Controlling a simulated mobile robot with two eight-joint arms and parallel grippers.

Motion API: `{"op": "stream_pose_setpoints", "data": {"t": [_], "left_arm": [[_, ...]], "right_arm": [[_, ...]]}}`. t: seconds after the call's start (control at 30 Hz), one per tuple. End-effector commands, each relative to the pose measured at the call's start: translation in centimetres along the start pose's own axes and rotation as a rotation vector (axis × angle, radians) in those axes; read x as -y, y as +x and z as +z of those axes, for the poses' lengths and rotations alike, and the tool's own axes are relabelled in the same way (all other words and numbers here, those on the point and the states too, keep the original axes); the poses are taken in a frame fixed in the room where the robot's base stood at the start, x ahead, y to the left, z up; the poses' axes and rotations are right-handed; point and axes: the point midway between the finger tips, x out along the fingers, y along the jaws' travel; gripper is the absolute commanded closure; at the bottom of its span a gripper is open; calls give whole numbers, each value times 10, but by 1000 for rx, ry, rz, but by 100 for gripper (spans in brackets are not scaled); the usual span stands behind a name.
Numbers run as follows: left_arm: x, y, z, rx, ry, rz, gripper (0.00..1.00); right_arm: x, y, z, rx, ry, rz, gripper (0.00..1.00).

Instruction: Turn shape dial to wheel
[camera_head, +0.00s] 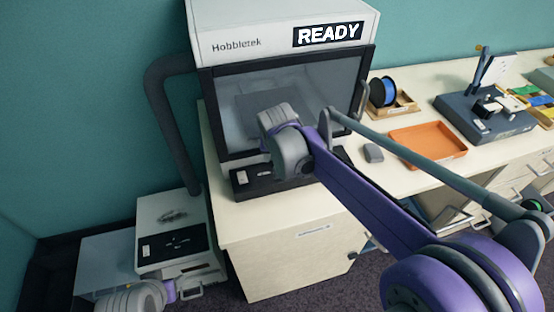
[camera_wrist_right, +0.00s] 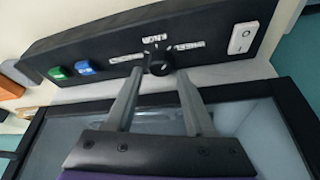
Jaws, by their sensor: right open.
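The shape dial (camera_wrist_right: 160,64) is a small black knob on the black control panel (camera_wrist_right: 95,38) in the right wrist view. Several small white labels, inverted and hard to read, surround it. Its exact pointing direction is unclear. My right gripper (camera_wrist_right: 160,74) is open, its two fingers either side of the dial in the picture; contact cannot be told. In the head view the panel (camera_head: 240,182) runs along the foot of the Hobbletek machine (camera_head: 240,22), whose screen (camera_head: 329,34) reads READY. My right arm hides the dial and gripper there. My left gripper is not visible.
A green button (camera_wrist_right: 60,73), a blue button (camera_wrist_right: 86,67) and a white rocker switch (camera_wrist_right: 242,38) share the panel. In the head view, an orange tray (camera_head: 428,140), grey mouse-like object (camera_head: 373,152) and blue spool (camera_head: 383,92) lie right of the machine.

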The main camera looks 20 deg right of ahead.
Motion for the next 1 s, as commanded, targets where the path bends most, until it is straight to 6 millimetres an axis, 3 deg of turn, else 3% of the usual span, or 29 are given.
{"op": "stream_pose_setpoints", "data": {"t": [0.2,0.4,1.0], "left_arm": [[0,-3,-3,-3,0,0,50],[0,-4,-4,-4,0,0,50],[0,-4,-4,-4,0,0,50]], "right_arm": [[0,-47,0,0,-3,0,46],[0,-72,0,0,-1,0,46],[0,-78,0,0,-1,-1,46]]}}
